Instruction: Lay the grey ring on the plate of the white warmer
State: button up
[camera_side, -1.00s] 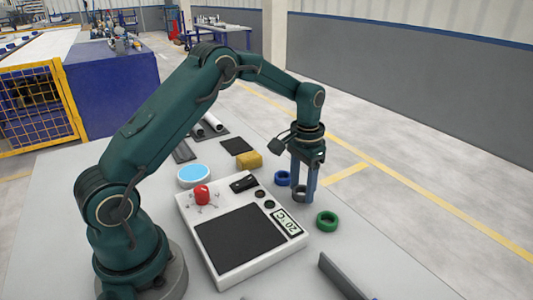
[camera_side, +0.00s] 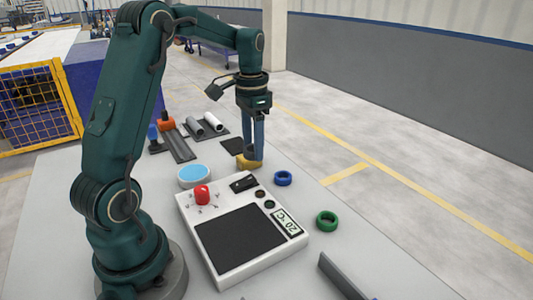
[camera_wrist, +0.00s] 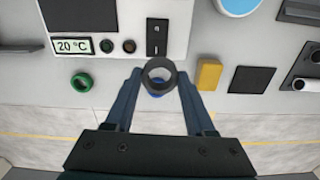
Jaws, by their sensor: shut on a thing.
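My gripper (camera_side: 253,148) is shut on the grey ring (camera_wrist: 147,78). The ring sits between the fingertips in the wrist view (camera_wrist: 158,80); in the side view it is mostly hidden by the fingers. The white warmer (camera_side: 277,257) lies at lower centre, with a bare dark square plate (camera_side: 238,238), a red knob, a black switch and a display reading 20 °C. In the wrist view the plate (camera_wrist: 80,14) shows at upper left.
A blue ring (camera_side: 283,178) and a green ring (camera_side: 327,221) lie right of the warmer. A yellow block (camera_side: 248,164), a dark pad (camera_side: 232,146), a blue-topped round dish (camera_side: 194,175) and grey and white pipes (camera_side: 213,122) lie behind it. A grey bar (camera_side: 342,275) is at front right.

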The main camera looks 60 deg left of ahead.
jog(key=s+d+r, duration=0.2)
jog(key=s, duration=0.6)
jog(key=s+d+r, duration=0.1)
jog(key=s+r, duration=0.1)
jog(key=s, duration=0.6)
send_over(239, 233)
jog(key=shift+n, duration=0.3)
notch_tip(239, 233, down, 6)
jog(key=shift+f, duration=2.15)
jog(key=shift+f, duration=0.15)
jog(key=o, duration=1.3)
